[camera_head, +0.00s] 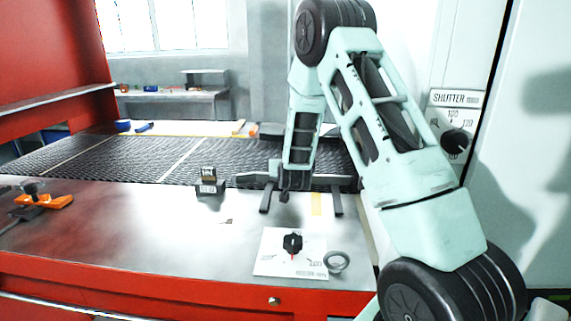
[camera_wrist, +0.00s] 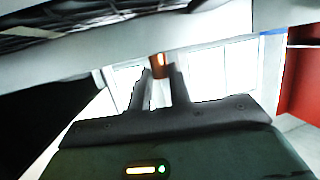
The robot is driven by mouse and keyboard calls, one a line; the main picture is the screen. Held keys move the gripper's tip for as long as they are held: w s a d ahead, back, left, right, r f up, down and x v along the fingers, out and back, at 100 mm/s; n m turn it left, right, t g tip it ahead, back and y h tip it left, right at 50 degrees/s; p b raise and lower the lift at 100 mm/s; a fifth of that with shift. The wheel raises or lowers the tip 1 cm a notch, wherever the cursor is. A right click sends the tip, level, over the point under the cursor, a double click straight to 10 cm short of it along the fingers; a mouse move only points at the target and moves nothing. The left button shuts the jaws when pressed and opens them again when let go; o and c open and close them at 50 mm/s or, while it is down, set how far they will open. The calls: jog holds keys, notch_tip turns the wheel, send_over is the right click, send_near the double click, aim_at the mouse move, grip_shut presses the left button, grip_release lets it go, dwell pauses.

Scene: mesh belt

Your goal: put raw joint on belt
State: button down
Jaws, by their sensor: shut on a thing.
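My gripper (camera_head: 284,195) is near the front edge of the belt in the head view, pointing down beside a dark bracket. In the wrist view its two dark fingers (camera_wrist: 160,82) are closed on a small copper-brown piece (camera_wrist: 159,65), which looks like the raw joint. In the head view the held piece is too small and dark to make out. The dark mesh belt (camera_head: 100,157) runs across behind the metal table top. A small dark block (camera_head: 210,188) with a brownish piece (camera_head: 208,173) on it stands at the belt's near edge, left of my gripper.
A dial plate (camera_head: 275,262) and a grey ring (camera_head: 337,262) are on the front of the table (camera_head: 130,220). An orange tool (camera_head: 55,201) lies at the left. A shutter dial panel (camera_head: 455,125) is on the right wall. The middle left of the table is clear.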

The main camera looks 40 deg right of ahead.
jog(key=shift+f, duration=0.2)
jog(key=c, duration=1.3)
grip_release()
jog(key=shift+r, duration=0.15)
